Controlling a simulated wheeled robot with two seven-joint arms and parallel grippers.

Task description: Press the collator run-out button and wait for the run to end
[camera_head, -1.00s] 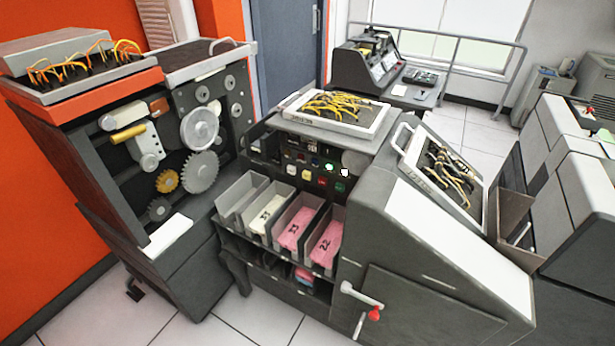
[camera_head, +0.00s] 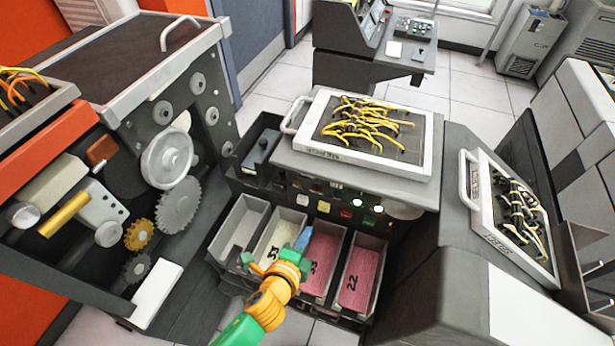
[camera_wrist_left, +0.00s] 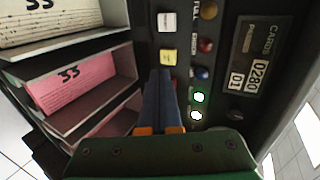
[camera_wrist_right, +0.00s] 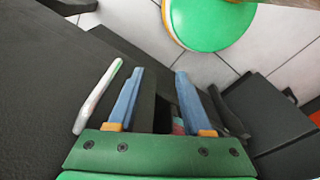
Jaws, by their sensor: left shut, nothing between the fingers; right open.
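The collator (camera_head: 400,258) has a dark button panel (camera_head: 335,193) above its card pockets. The small button labels are not readable, so I cannot tell which is run-out. My left gripper (camera_head: 304,238) is shut and empty in front of the panel. In the left wrist view its fingertips appear just beside the yellow button; contact cannot be told. My right gripper (camera_wrist_right: 155,75) is open and empty, outside the head view.
Card pockets hold cream cards (camera_head: 277,241) and pink cards (camera_head: 360,278) below the panel. A wired plugboard (camera_head: 365,125) lies on top. A geared machine (camera_head: 170,160) stands left. Dark surfaces crowd my right gripper.

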